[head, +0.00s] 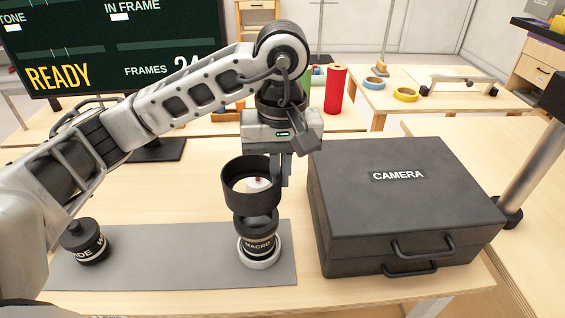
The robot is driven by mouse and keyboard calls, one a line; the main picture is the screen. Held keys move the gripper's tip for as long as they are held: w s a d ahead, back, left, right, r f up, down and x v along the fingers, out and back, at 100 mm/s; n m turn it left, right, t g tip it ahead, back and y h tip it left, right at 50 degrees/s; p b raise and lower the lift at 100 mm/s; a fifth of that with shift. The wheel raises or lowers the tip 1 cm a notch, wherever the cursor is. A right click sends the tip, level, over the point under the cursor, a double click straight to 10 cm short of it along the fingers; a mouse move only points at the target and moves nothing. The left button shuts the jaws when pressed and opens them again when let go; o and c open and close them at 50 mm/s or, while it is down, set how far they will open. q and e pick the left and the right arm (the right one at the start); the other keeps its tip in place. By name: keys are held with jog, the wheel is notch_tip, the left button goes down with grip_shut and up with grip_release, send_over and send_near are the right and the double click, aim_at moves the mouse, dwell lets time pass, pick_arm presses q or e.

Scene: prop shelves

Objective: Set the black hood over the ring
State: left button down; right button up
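The black hood (236,190) is an open black cylinder in the middle of the head view. My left gripper (283,176) reaches down from above. Its fingers are at the hood's right rim and appear shut on its wall. The hood is directly above a black lens marked MACRO (258,243); I cannot tell whether they touch. A small pale thing with a reddish spot shows inside the hood. A white ring (262,262) surrounds the lens's base on the grey mat. My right gripper is out of view.
A black case marked CAMERA (375,205) stands close on the right. Another black lens (86,242) is at the left of the grey mat (170,262); the mat between the lenses is clear. A grey pole (530,165) stands at the far right.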

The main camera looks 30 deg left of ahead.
pick_arm(q)
jog(key=shift+f+b, duration=0.3)
jog(key=shift+f, duration=1.2)
jog(key=shift+f+b, duration=0.45)
jog(key=shift+f, duration=0.25)
jog(key=shift+w, duration=0.1)
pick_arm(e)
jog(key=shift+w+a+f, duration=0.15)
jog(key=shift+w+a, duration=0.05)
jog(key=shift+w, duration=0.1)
pick_arm(q)
jog(key=shift+f+b, duration=0.15)
jog(key=shift+b, duration=0.95)
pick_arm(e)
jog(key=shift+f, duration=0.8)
pick_arm(q)
jog(key=shift+f+b, duration=0.5)
jog(key=shift+b, duration=0.2)
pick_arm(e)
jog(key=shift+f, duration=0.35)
